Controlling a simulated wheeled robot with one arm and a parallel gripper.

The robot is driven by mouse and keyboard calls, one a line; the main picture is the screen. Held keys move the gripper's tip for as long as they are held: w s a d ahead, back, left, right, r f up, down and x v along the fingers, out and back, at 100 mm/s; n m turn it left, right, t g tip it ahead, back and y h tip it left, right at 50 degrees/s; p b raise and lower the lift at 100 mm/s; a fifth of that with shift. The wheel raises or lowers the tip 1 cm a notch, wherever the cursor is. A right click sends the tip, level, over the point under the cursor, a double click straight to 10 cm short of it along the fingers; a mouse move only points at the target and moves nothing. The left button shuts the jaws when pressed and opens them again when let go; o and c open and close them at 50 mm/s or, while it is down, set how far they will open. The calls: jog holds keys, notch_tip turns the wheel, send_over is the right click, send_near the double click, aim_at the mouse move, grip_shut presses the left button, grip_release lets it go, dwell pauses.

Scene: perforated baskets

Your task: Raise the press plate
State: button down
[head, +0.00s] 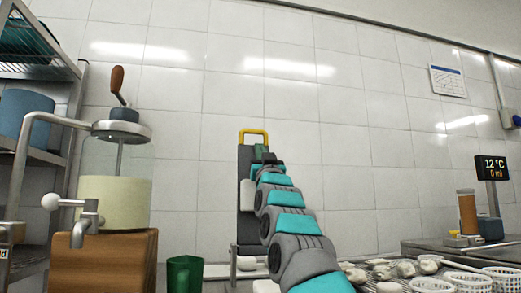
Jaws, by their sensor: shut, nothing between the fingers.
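A tall dark grey upright (246,190) stands in the middle against the tiled wall, with a yellow loop handle (254,132) at its top. I cannot tell whether it belongs to the press. My teal and grey arm reaches up in front of it. My gripper (267,158) is at the arm's far end, small and dark, just below the yellow handle; it is shut and its fingertips are hard to make out. A green piece (260,152) shows beside it. No press plate can be clearly identified; the arm hides much of the upright's lower right.
A clear vessel with pale contents (115,203), a crank (118,85) and a tap stands on a wooden block (104,262) at left. A green cup (184,274) is beside it. White perforated baskets (470,280) and pale lumps lie at lower right.

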jog(key=g+p, duration=0.1)
jog(key=p, duration=0.1)
jog(key=w+r+p, duration=0.1)
jog(key=shift+w+a+r+g+p, duration=0.15)
jog(key=shift+w+a+g+p, duration=0.15)
jog(key=shift+g+p, duration=0.1)
jog(key=w+p, duration=0.1)
jog(key=g+p, duration=0.1)
jog(key=p, duration=0.1)
jog(key=shift+w+a+f+h, duration=0.2)
jog(key=shift+w+f+h, duration=0.1)
jog(key=shift+w+h, duration=0.1)
jog(key=shift+w+f+g, duration=0.2)
jog(key=shift+f+g, duration=0.1)
jog(key=shift+f, duration=0.3)
jog(key=s, duration=0.1)
jog(key=s+b, duration=0.1)
jog(key=s, duration=0.1)
jog(key=s+d+r+b, duration=0.1)
jog(key=shift+s+r, duration=0.1)
jog(key=shift+s, duration=0.2)
jog(key=f+b+v, duration=0.1)
jog(key=b+v, duration=0.7)
jog(key=v, duration=0.1)
jog(key=shift+w+f, duration=0.2)
jog(key=shift+f, duration=0.15)
